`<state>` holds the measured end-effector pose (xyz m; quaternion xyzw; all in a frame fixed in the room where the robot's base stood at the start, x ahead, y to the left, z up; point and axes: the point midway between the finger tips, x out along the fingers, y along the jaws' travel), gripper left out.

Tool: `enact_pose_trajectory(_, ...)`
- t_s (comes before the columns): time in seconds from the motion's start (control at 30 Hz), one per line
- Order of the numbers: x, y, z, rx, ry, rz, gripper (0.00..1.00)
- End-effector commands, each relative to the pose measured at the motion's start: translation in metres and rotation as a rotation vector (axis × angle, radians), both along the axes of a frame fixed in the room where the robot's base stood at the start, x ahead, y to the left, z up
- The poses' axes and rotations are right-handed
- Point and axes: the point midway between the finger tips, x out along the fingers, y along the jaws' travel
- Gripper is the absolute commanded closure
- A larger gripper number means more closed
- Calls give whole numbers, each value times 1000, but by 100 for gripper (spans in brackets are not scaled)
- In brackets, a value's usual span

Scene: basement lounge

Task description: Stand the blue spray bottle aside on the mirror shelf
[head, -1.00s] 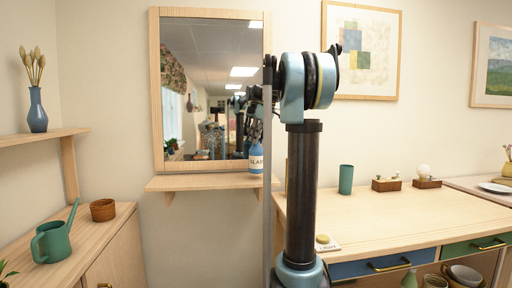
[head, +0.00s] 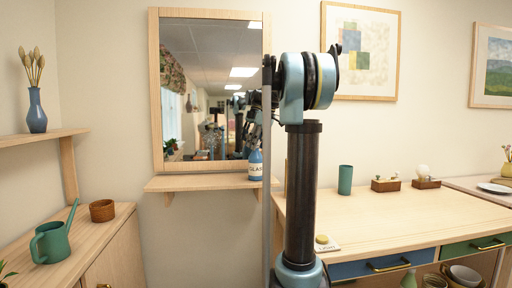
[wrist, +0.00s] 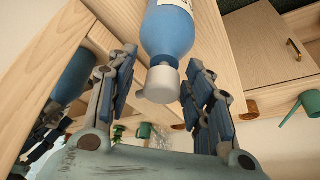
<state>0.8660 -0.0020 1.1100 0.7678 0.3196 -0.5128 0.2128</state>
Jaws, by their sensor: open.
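The blue spray bottle (head: 256,166) with a white label stands upright at the right end of the mirror shelf (head: 200,183), in front of the mirror. In the wrist view the bottle (wrist: 168,32) shows from above, its pale grey top pointing toward my gripper (wrist: 161,78). My gripper is open, with one finger on either side of the bottle's top and visible gaps between. In the head view my arm hides most of the gripper, just above the bottle.
The wood-framed mirror (head: 211,90) rises behind the shelf and reflects my arm. The shelf's left and middle are clear. A desk (head: 370,225) stands to the right; a green watering can (head: 51,242) stands on the left cabinet.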

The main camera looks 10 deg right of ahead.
Motion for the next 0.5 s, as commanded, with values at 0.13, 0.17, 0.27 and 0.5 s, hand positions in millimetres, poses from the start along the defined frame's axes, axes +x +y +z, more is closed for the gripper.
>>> enact_pose_trajectory(0.13,-6,-6,19,1,1,-2,53)
enact_pose_trajectory(0.17,-7,-7,23,1,1,-2,53)
enact_pose_trajectory(0.27,-13,-12,42,0,0,-1,53)
enact_pose_trajectory(0.5,-24,-25,82,0,0,-2,53)
